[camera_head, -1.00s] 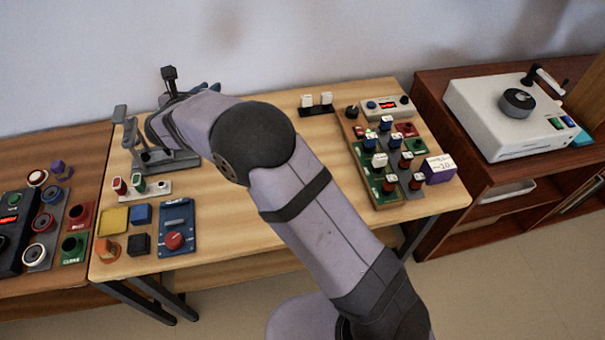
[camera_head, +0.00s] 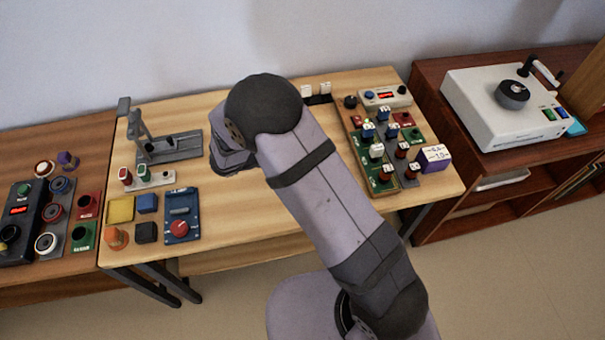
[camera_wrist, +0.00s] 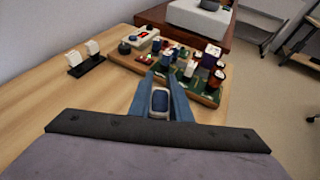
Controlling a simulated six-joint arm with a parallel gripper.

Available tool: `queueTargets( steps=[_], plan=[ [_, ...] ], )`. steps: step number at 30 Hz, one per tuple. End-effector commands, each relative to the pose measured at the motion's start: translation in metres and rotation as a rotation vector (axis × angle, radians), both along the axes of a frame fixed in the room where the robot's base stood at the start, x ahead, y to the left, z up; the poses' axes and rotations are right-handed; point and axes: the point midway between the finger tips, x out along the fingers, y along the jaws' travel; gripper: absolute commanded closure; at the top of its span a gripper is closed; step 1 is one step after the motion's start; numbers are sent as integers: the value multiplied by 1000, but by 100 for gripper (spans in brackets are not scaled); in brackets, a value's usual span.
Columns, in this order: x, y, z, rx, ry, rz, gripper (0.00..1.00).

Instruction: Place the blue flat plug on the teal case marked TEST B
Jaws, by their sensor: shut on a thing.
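My gripper (camera_wrist: 161,80) is shut on a small piece with a dark blue face and pale rim, apparently the blue flat plug (camera_wrist: 160,101), between its two blue fingers. In the wrist view it points toward a wooden board with several dark green cases (camera_wrist: 172,67) that carry blue, white and red-dark plugs. The green cases also show in the head view (camera_head: 387,187), right of my arm. I cannot read TEST B on any case or tell which one is teal. In the head view my arm hides the gripper and the held plug.
A black stand with two white pieces (camera_head: 318,99) is at the table's back. A purple box (camera_head: 433,158) stands at the board's right. A grey fixture (camera_head: 170,146) and a blue case with red knob (camera_head: 182,222) are at left. The table's middle is bare.

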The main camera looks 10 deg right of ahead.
Motion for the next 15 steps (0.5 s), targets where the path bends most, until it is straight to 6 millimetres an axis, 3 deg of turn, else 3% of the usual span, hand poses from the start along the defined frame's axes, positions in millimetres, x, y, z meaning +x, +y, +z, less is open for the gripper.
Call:
queueTargets(
  steps=[8, 15],
  plan=[
    [0, 0, -2, 0, 2, -26, 100],
    [0, 0, -30, -3, 5, -24, 100]
  ],
)
